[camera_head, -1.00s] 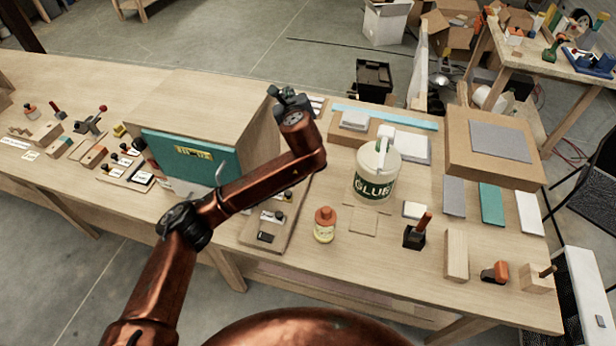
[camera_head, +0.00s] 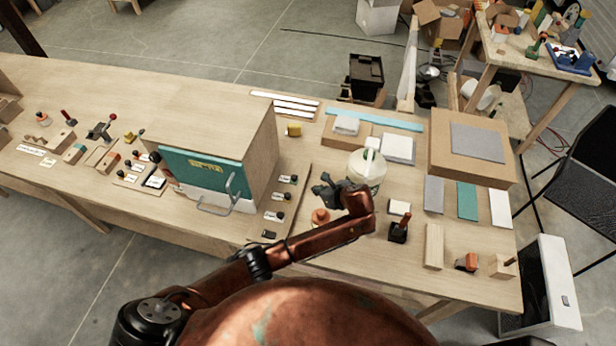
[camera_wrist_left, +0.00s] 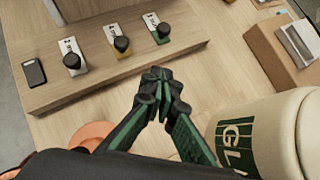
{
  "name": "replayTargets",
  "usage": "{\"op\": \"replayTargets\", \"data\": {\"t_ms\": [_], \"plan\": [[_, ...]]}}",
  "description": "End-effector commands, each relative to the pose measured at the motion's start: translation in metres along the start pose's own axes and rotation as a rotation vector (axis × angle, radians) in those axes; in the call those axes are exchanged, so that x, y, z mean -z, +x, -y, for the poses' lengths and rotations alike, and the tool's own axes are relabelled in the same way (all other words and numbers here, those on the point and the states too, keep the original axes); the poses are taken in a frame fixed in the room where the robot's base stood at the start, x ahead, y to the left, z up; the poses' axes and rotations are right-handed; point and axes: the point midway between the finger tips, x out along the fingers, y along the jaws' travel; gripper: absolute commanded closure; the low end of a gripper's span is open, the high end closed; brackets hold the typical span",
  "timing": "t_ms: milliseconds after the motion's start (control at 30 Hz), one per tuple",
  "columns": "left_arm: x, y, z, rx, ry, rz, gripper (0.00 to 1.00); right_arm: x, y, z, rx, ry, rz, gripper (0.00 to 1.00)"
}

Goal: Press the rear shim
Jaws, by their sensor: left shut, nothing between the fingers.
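A wooden board (camera_head: 270,223) beside the cabinet carries a row of small pieces with black knobs on pale labelled strips. The labels are too small to read, so I cannot confirm which is named the rear shim. My left gripper (camera_head: 322,188) is shut and empty, right of the board. In the left wrist view its fingertips (camera_wrist_left: 157,78) appear apart from the knobs. My right gripper is not in view.
The white glue bucket (camera_head: 366,168) stands close to the right of my left gripper. An orange-capped bottle (camera_head: 320,217) is just below the gripper, partly hidden. The cabinet with a teal front (camera_head: 205,170) is left of the board. A yellow object (camera_head: 293,130) lies behind.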

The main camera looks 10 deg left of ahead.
Motion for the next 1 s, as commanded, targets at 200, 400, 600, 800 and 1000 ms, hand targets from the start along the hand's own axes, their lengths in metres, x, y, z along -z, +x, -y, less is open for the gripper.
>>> {"op": "replayTargets", "data": {"t_ms": [200,400,600,800,1000], "plan": [[0.004,0.0,-0.003,-0.008,0.001,-0.004,1.0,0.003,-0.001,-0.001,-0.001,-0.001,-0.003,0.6],[0.004,0.001,-0.002,-0.007,0.002,-0.004,1.0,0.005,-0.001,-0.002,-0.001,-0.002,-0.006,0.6],[0.003,0.02,-0.003,-0.011,0.001,-0.001,1.0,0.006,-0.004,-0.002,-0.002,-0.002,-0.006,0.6],[0.003,0.059,-0.003,-0.011,0.003,-0.002,1.0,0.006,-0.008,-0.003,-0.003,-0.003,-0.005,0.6],[0.002,0.099,-0.003,-0.01,0.002,-0.001,1.0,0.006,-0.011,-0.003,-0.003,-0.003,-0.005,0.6]]}}
